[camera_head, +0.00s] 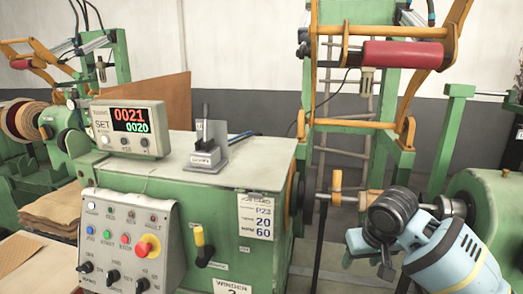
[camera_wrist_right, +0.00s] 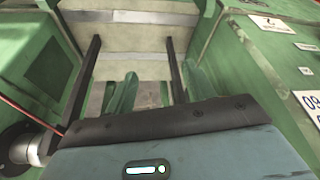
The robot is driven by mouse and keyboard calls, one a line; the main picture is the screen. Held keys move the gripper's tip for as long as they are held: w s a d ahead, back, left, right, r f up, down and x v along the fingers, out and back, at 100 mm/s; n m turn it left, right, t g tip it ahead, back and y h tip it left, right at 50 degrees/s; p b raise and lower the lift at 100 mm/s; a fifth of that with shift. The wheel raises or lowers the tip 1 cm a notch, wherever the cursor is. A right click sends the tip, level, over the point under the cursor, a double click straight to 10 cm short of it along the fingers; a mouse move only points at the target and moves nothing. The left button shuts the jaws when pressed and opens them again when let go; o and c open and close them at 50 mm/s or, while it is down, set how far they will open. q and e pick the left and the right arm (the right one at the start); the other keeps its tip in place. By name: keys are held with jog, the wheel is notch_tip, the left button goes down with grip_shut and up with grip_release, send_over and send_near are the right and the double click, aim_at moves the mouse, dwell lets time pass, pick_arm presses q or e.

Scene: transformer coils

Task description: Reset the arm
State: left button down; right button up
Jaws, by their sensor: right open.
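My right arm (camera_head: 450,258) comes in at the lower right of the head view, light blue with a dark round joint. It is in front of the green winding machine's shaft. The gripper's fingers are hard to make out there. In the right wrist view my right gripper (camera_wrist_right: 132,42) shows two thin black fingers spread wide apart. Nothing is held between them. Beyond them are green machine parts and a pale beam. My left gripper is not in view.
A green winder cabinet (camera_head: 160,178) stands left of the arm, with a counter display (camera_head: 130,127) and a control panel (camera_head: 130,240). A grey metal bracket (camera_head: 212,150) stands on its top. A red roller (camera_head: 403,54) is on the frame behind. A shaft (camera_head: 430,205) runs close beside my right arm.

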jog(key=s+a+f+n+y, duration=0.1)
jog(key=s+a+f, duration=0.3)
jog(key=s+f, duration=0.5)
jog(key=s+a+f+n+y, duration=0.1)
jog(key=s+a+f, duration=0.2)
jog(key=s+f, duration=0.6)
jog(key=s+d+f+g+h, duration=0.15)
jog(key=s+d, duration=0.25)
jog(key=s, duration=0.6)
jog(key=s+d+f+h, duration=0.1)
jog(key=s+d+f, duration=0.2)
jog(key=s, duration=0.7)
jog(key=w+a+f+t+y, duration=0.2)
jog(key=w+f+t, duration=0.4)
jog(key=f, duration=0.3)
jog(key=shift+w+a+f+m+t, duration=0.2)
jog(key=shift+a+m+t, duration=0.1)
jog(key=shift+t, duration=0.35)
